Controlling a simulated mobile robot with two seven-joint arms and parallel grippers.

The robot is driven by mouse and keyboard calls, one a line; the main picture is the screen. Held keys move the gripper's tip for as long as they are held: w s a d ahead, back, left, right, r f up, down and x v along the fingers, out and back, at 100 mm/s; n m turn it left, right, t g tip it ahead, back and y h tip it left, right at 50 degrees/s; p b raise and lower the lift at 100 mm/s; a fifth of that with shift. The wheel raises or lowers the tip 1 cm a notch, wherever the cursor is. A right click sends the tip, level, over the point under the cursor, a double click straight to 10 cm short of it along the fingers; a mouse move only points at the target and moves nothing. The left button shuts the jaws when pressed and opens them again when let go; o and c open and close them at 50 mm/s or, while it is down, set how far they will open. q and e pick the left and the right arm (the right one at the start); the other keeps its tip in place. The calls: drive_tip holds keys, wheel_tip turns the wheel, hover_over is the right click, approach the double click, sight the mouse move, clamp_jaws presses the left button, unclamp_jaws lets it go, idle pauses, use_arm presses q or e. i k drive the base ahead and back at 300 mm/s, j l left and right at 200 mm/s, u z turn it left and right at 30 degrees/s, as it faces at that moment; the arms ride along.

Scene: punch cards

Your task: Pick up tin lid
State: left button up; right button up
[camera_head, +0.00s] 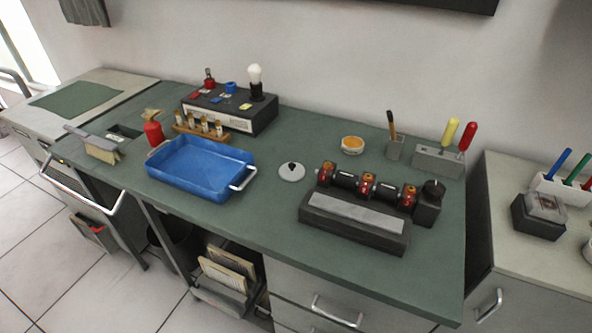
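A small round pale lid with a dark knob, which looks like the tin lid (291,172), lies on the green bench top, between the blue tray and the black machine. A round open tin (352,145) with orange contents stands behind it to the right, near the wall. Neither of my grippers shows in the head view.
A blue tray (200,187) with metal handles stands left of the lid. A black device with rollers (355,218) stands to its right. A black box with a bulb (230,112) is at the back left. Tool holders (437,160) stand back right. Bench around the lid is clear.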

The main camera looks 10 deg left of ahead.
sight(290, 171)
drive_tip(key=j+z, duration=0.95)
drive_tip(key=j, duration=0.3)
